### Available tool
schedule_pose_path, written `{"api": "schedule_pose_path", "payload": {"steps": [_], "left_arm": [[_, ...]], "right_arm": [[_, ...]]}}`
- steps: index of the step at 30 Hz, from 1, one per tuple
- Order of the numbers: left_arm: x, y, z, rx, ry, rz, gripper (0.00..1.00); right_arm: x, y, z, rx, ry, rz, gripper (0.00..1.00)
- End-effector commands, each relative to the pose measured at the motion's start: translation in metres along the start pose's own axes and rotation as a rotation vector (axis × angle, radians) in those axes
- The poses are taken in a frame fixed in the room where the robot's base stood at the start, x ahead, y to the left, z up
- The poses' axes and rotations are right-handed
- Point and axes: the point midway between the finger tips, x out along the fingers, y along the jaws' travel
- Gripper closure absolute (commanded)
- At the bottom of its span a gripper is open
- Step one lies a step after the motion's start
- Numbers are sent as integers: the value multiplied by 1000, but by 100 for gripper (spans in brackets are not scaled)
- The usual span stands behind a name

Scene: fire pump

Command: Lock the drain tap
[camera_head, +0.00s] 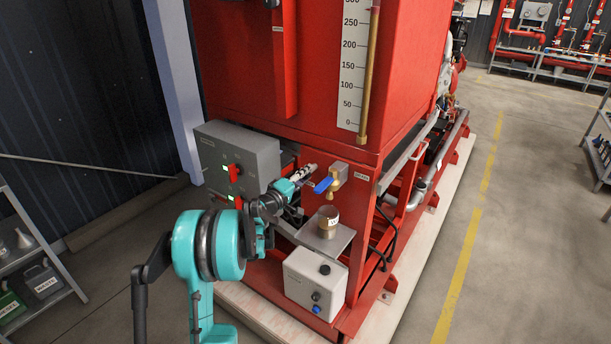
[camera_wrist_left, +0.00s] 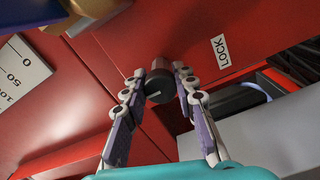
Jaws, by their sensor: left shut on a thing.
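The drain tap (camera_head: 337,177) has a brass body and a blue lever (camera_head: 323,185), on the red tank's lower front beside a small label. In the left wrist view, part of the brass body (camera_wrist_left: 92,12) and the blue lever (camera_wrist_left: 28,11) show at the top left. My left gripper (camera_head: 309,170) is just left of the tap. In the left wrist view my left gripper (camera_wrist_left: 160,87) is shut on a dark round knob (camera_wrist_left: 158,82), a finger on each side. A white "LOCK" label (camera_wrist_left: 220,50) is beside it. In the head view the knob is not clearly seen. My right gripper is not in view.
A grey box (camera_head: 240,155) with red switches stands left of the gripper. A brass cup-like fitting (camera_head: 328,221) sits on a grey shelf below the tap, above a light grey box (camera_head: 314,283). A level gauge (camera_head: 354,65) is above. Floor (camera_head: 520,230) at the right is clear.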

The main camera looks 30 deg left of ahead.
Motion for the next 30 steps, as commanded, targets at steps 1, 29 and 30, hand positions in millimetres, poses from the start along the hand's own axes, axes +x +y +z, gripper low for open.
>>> {"api": "schedule_pose_path", "payload": {"steps": [1, 29, 30], "left_arm": [[0, 0, 1, 2, -2, -1, 65], [-100, 0, 0, 0, 1, -1, 51], [-105, 0, 0, 0, 1, -1, 51]], "right_arm": [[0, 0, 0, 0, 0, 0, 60], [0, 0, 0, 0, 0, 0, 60], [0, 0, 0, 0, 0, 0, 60]]}}
